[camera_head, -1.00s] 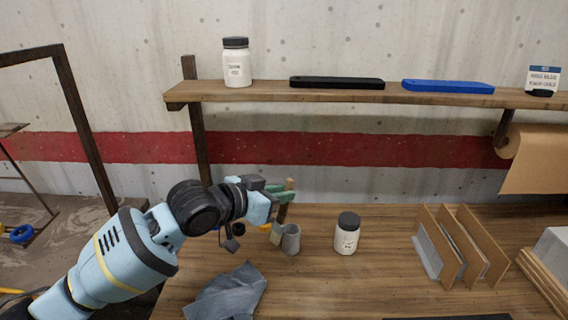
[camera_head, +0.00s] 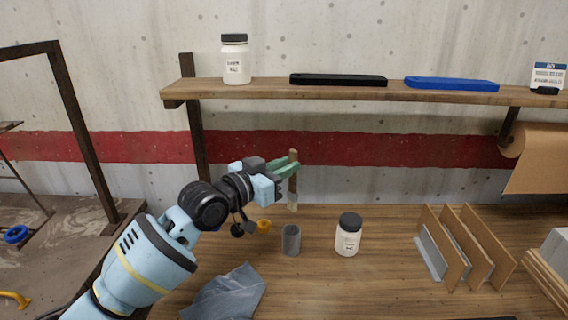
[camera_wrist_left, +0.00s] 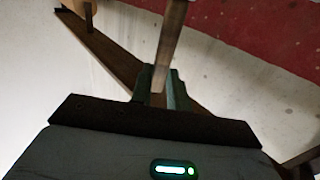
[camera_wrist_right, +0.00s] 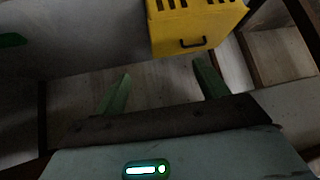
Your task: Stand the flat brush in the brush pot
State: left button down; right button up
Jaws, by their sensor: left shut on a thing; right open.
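The flat brush (camera_head: 293,184) has a brown handle and a pale lower end. It is held nearly upright in my left gripper (camera_head: 285,168), whose green fingers are shut on the handle. The handle also shows between the fingers in the left wrist view (camera_wrist_left: 172,45). The brush pot (camera_head: 291,240) is a small grey cup standing upright on the bench. The brush's lower end appears above the pot's rim and apart from it; whether it is directly over the opening I cannot tell. My right gripper (camera_wrist_right: 163,88) is open and empty, seen only in the right wrist view.
A white jar with a black lid (camera_head: 349,235) stands right of the pot. A grey cloth (camera_head: 226,294) lies in front, a yellow item (camera_head: 264,225) behind left. Upright boards (camera_head: 462,247) stand farther right. A shelf (camera_head: 350,93) runs above. A yellow box (camera_wrist_right: 195,28) is near my right gripper.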

aim_at(291, 203)
pick_arm(q)
jog(key=shift+f+b, duration=1.2)
jog(key=shift+f, duration=1.85)
jog(key=shift+f+b, duration=1.05)
jog(key=shift+f, duration=1.25)
pick_arm(e)
jog(key=s+f+g, duration=0.1)
jog(key=s+f, duration=0.2)
jog(key=f, duration=0.2)
jog(key=shift+a+f, duration=0.2)
jog(key=shift+f, duration=0.1)
pick_arm(q)
jog(key=c, duration=1.3)
grip_release()
jog(key=shift+o, duration=0.2)
jog(key=v, duration=0.7)
jog(key=shift+s+a, duration=0.3)
jog(key=shift+s, duration=0.05)
